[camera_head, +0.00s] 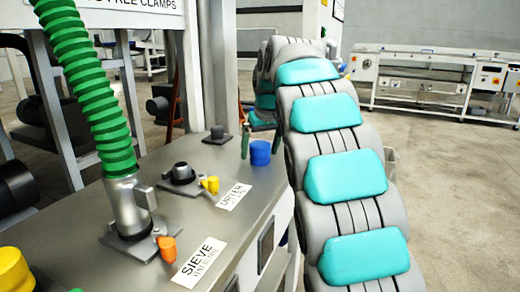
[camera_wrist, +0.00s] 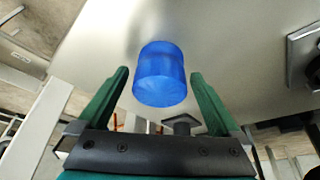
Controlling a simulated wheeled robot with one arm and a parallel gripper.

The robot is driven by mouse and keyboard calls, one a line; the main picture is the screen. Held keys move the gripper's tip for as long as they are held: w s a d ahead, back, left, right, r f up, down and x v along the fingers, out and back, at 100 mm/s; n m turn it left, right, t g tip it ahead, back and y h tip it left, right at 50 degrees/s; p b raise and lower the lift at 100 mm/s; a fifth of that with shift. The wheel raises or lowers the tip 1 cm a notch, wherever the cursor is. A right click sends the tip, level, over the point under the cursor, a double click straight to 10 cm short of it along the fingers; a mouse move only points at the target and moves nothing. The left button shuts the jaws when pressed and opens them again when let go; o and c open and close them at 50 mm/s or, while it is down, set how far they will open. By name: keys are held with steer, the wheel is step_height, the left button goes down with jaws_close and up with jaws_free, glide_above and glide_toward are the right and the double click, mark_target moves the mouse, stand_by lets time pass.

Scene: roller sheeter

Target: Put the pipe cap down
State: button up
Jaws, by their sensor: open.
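The blue pipe cap (camera_head: 261,153) is at the far right corner of the grey metal bench top (camera_head: 150,225). In the wrist view the cap (camera_wrist: 160,75) shows as a blue cylinder against the bench top, which looks tilted there. My gripper (camera_wrist: 160,73) is open, with one green finger on each side of the cap. A gap shows between the cap and each finger. In the head view my gripper (camera_head: 262,143) reaches in from the right, at the cap. The exact contact under the cap is hard to make out.
A green ribbed hose (camera_head: 90,90) on a metal fitting stands on the bench. A black port (camera_head: 182,173), an orange knob (camera_head: 167,248), yellow pieces (camera_head: 210,184) and two labels lie around it. Open floor and a white machine (camera_head: 430,80) are behind my arm.

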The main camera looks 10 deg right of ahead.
steer(key=p+v, duration=0.1)
steer(key=v, duration=1.1)
steer(key=shift+r+p, duration=0.25)
steer(key=shift+p, duration=0.1)
